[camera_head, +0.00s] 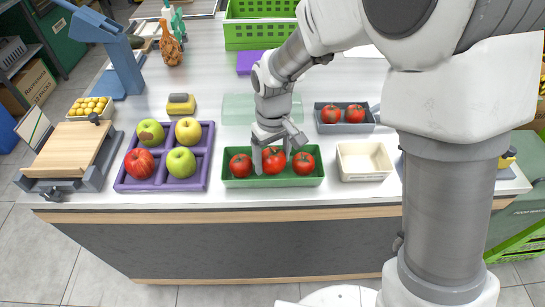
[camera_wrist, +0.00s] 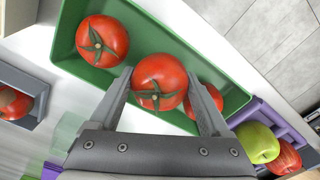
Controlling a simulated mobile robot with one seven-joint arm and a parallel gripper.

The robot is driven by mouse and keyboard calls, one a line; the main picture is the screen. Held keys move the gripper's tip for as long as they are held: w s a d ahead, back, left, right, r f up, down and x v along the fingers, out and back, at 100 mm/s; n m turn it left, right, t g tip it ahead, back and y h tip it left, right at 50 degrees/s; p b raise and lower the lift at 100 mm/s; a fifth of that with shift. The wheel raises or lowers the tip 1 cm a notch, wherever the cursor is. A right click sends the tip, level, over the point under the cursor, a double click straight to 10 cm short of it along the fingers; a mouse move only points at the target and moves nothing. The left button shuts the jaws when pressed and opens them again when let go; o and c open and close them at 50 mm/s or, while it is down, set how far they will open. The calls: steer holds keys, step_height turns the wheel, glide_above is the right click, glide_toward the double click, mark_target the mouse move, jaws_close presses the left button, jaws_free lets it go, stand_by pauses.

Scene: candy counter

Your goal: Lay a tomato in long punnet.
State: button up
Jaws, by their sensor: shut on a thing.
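The long green punnet (camera_head: 275,183) stands near the front edge of the counter. A left tomato (camera_head: 241,166) and a right tomato (camera_head: 303,163) lie in it. My gripper (camera_head: 272,158) reaches down into the punnet between them, shut on a middle tomato (camera_wrist: 160,80). In the wrist view the fingers clasp this tomato from both sides, its green calyx facing the camera. I cannot tell whether it touches the punnet's floor. In the wrist view the punnet (camera_wrist: 225,82) also shows, with one neighbour tomato (camera_wrist: 102,41) clear and the other (camera_wrist: 205,101) partly behind a finger.
A grey tray (camera_head: 343,128) with two tomatoes stands behind right. An empty cream box (camera_head: 364,162) stands right of the punnet. A purple divided tray (camera_head: 163,184) with several apples stands left. A wooden board (camera_head: 72,152) and blue scale-like stand (camera_head: 110,45) are further left.

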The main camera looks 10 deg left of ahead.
steer(key=shift+f+b, duration=0.4)
steer(key=shift+f, duration=0.25)
stand_by(0.3)
steer(key=o, duration=0.7)
steer(key=shift+r, duration=0.15)
steer(key=shift+r+p, duration=2.35)
steer(key=shift+r, duration=0.6)
steer(key=shift+o, duration=0.3)
